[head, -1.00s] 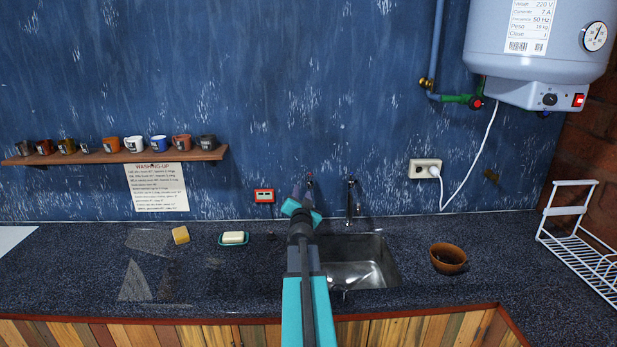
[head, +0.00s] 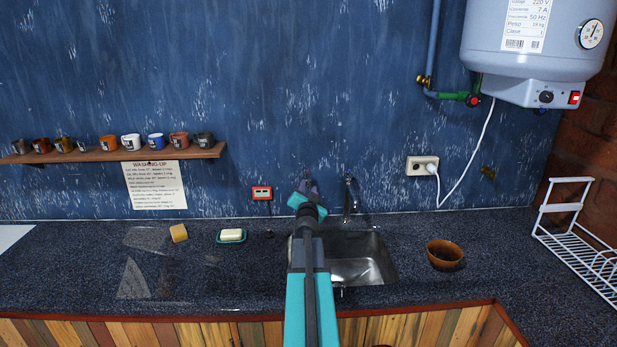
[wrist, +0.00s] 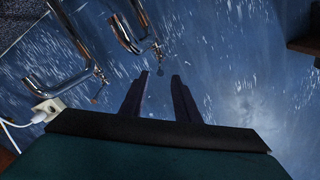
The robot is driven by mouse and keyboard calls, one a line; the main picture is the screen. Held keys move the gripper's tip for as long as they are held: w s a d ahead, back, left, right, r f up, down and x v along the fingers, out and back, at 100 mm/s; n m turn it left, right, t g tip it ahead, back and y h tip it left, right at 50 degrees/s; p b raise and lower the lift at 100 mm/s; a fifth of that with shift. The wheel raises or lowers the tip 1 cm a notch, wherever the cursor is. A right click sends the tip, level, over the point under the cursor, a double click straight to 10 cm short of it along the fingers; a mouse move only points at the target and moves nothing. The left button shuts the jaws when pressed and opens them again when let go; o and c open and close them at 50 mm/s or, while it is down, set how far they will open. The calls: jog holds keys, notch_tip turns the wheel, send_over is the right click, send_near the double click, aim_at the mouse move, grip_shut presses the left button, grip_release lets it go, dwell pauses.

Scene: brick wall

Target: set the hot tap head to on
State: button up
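Two chrome taps are on the blue wall behind the sink (head: 358,262). The right-hand tap (head: 349,198) is in clear view in the head view. The left-hand one, with a red spot seen earlier, is mostly hidden behind my gripper (head: 307,184). In the wrist view, the nearer chrome tap (wrist: 138,30) has a small head (wrist: 160,71) just ahead of and between my fingertips (wrist: 161,76). The fingers are apart with nothing held between them. Whether they touch the head, and its setting, I cannot tell. The other tap (wrist: 70,35) is farther left there.
A wall socket (head: 422,166) with a white plug is right of the taps, below the water heater (head: 535,45). A brown bowl (head: 444,254) and a white rack (head: 582,235) stand to the right. Soap (head: 231,235) and a sponge (head: 179,233) lie left. A mug shelf (head: 120,154) is further left.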

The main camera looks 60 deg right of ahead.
aim_at(308, 173)
jog(key=shift+x, duration=6.15)
jog(key=shift+w, duration=0.1)
grip_shut()
jog(key=shift+a, duration=0.25)
jog(key=shift+r+b, duration=0.15)
jog(key=shift+b, duration=0.25)
